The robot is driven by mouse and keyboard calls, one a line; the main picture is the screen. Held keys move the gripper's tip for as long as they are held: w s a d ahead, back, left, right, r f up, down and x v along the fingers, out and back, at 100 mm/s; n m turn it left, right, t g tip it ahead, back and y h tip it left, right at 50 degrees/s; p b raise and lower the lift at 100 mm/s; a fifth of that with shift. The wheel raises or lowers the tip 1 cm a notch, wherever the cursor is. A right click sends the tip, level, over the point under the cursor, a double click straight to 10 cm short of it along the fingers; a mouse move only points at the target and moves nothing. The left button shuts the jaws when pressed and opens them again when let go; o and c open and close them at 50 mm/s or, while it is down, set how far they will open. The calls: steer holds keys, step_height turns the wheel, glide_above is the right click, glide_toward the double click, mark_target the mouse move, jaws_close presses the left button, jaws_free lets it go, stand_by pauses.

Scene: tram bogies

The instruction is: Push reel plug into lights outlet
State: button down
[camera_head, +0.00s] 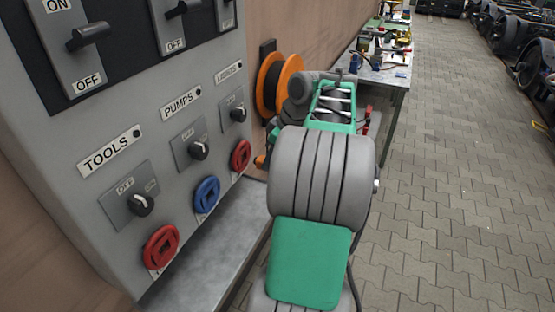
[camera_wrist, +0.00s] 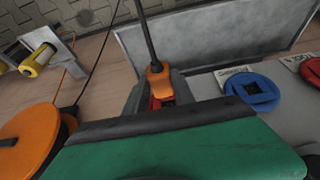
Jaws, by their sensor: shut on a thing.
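The lights outlet (camera_head: 240,155) is a red round socket under the LIGHTS label, at the far end of the panel's bottom row. My gripper (camera_wrist: 158,88) is shut on the orange reel plug (camera_wrist: 156,80), whose black cable rises away from it in the wrist view. Red shows just behind the plug; I cannot tell whether the plug touches the outlet. In the head view my arm hides most of the gripper, and a small orange bit (camera_head: 260,161) shows just right of the lights outlet. The orange cable reel (camera_head: 275,84) hangs on the wall beyond; it also shows in the wrist view (camera_wrist: 30,135).
The blue pumps outlet (camera_head: 206,194) and the red tools outlet (camera_head: 160,246) sit nearer on the grey panel (camera_head: 95,200), with rotary switches above. A grey ledge (camera_head: 195,280) lies below. A cluttered workbench (camera_head: 395,75) stands behind. The paved floor right is clear.

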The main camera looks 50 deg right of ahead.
mark_target(259, 157)
steer(key=shift+w+a, duration=0.3)
steer(key=shift+w, duration=0.55)
steer(key=shift+w+a, duration=0.3)
steer(key=shift+w, duration=0.5)
steer(key=shift+w+a+r+p, duration=0.1)
steer(key=shift+w+p, duration=0.25)
stand_by(1.2)
steer(key=c, duration=1)
jaws_free()
steer(key=shift+o, duration=0.2)
steer(key=p+v, duration=0.2)
steer(key=v, duration=0.5)
steer(key=shift+s+r, duration=0.2)
steer(key=shift+r, duration=0.15)
